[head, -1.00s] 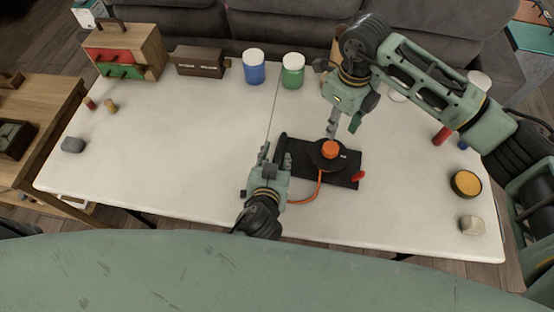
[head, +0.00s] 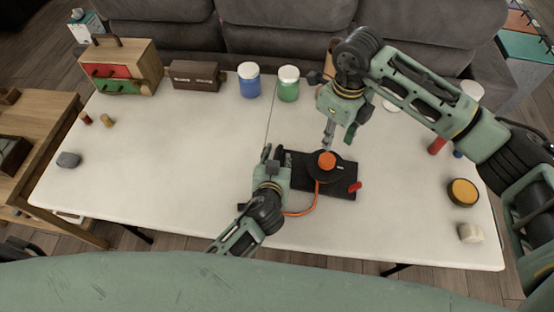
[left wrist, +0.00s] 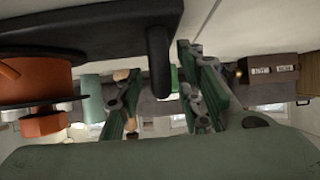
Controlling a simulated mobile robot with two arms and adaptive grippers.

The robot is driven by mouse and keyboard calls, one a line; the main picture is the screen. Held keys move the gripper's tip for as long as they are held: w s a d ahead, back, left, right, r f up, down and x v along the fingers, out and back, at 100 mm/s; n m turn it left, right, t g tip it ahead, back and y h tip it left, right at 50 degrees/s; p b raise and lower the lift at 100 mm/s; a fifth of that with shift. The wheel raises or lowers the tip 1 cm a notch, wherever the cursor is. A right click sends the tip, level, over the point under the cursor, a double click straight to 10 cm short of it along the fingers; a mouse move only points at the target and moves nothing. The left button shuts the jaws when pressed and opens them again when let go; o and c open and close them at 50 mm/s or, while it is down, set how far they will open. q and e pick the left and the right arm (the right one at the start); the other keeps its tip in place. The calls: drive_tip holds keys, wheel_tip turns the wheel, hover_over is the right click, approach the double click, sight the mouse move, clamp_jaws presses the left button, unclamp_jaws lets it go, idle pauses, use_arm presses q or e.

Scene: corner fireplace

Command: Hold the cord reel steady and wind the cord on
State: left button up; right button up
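The cord reel (head: 341,167) stands on a black base plate (head: 339,191) in the middle of the table. It has an orange hub (head: 327,159) and a red knob (head: 355,186) at the right. An orange cord (head: 300,213) runs from it toward my left gripper. My left gripper (head: 273,156) is at the base's left end. In the left wrist view its fingers (left wrist: 160,100) are apart, with the black upright handle (left wrist: 160,65) between them in the picture; I see no contact. My right gripper (head: 337,143) is just behind the hub, pointing down, its fingers seemingly apart.
Blue (head: 249,82) and green (head: 288,85) jars, a brown box (head: 196,76) and a drawer cabinet (head: 121,68) stand along the back. A yellow-topped tin (head: 463,192) and a pale block (head: 470,233) lie at right, a grey stone (head: 69,159) at left. The left tabletop is mostly clear.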

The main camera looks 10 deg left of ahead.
sight(325, 159)
use_arm(q)
clamp_jaws()
idle(0.3)
use_arm(e)
drive_tip(key=o, duration=0.4)
drive_tip(key=shift+r+n, duration=0.25)
drive_tip(key=shift+n, duration=0.15)
drive_tip(key=r+n, duration=0.1)
drive_tip(key=n, duration=0.1)
drive_tip(key=shift+w+a+r+n, duration=0.1)
drive_tip(key=shift+a+r+n, duration=0.05)
drive_tip(key=shift+r+n, duration=0.25)
use_arm(q)
drive_tip(key=shift+s, duration=0.1)
use_arm(e)
wheel_tip(325, 159, down, 10)
drive_tip(key=n, duration=0.3)
drive_tip(key=shift+a+f, duration=0.1)
drive_tip(key=shift+a, duration=0.05)
drive_tip(key=shift+c, duration=0.4)
drive_tip(key=c, duration=1)
